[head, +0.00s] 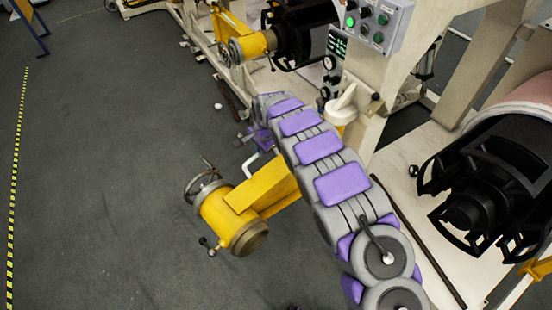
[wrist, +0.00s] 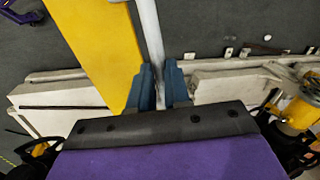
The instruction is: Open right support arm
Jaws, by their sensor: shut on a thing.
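The yellow support arm (head: 262,195) juts out over the floor at the centre of the head view, with a round handwheel at its outer end. It also fills the upper left of the wrist view (wrist: 95,45). A pale bar-shaped handle (wrist: 150,35) runs beside it; its bent end shows in the head view (head: 252,160). My gripper (wrist: 158,80) has its two blue fingers on either side of this handle and is shut on it. In the head view my purple and grey arm hides most of the gripper and the support arm's inner end.
A control panel (head: 372,22) with green buttons sits on the cream machine frame (head: 408,185). A second yellow arm (head: 250,45) stands at the back. A black roll end (head: 490,185) is at the right. Dark floor (head: 110,170) is open on the left, beyond it a striped line.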

